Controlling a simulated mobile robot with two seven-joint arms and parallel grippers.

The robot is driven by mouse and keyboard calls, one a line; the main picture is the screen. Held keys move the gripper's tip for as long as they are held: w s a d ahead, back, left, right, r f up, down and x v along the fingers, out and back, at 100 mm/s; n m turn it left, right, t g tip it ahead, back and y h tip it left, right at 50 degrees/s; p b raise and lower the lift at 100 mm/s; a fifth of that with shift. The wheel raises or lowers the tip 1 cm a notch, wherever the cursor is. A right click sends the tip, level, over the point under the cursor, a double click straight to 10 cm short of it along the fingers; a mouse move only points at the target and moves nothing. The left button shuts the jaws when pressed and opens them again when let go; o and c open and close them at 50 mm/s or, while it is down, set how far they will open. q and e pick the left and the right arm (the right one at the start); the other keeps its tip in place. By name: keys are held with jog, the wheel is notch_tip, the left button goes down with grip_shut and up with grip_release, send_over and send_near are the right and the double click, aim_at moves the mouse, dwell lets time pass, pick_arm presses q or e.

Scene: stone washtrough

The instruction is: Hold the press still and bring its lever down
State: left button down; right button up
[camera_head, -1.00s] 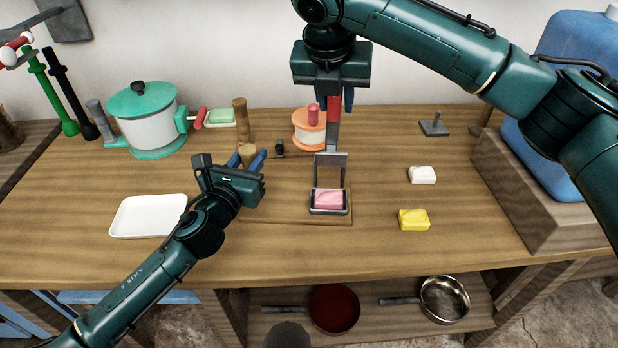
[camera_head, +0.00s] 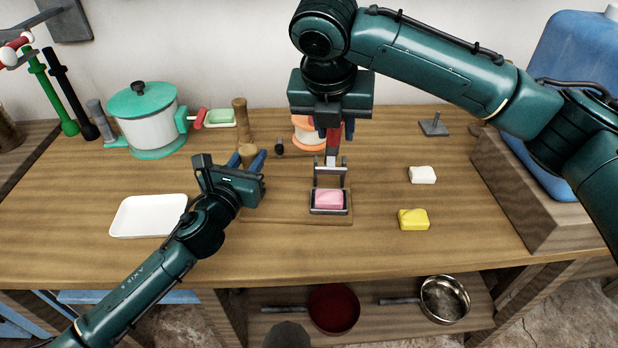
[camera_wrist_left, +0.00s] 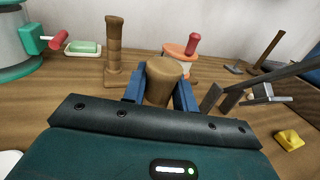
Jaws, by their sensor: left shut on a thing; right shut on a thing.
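The press has a wooden baseboard (camera_head: 280,213) on the table and a small metal tray with pink soap (camera_head: 329,197) in it. My left gripper (camera_head: 252,160) is shut on a round wooden post (camera_head: 248,151) at the press's left. In the left wrist view, the blue fingers sit on both sides of this post (camera_wrist_left: 164,78), with the dark lever bar (camera_wrist_left: 285,75) to the right.
A white tray (camera_head: 148,216) lies to the left. White soap (camera_head: 422,175) and yellow soap (camera_head: 413,219) lie to the right. A green-lidded pot (camera_head: 146,122) and an orange-rimmed container (camera_head: 306,132) stand behind. The front of the table is clear.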

jog(key=shift+s+f, duration=0.95)
jog(key=shift+f, duration=0.15)
jog(key=shift+c, duration=0.5)
jog(key=o, duration=0.8)
jog(key=shift+r, duration=3.7)
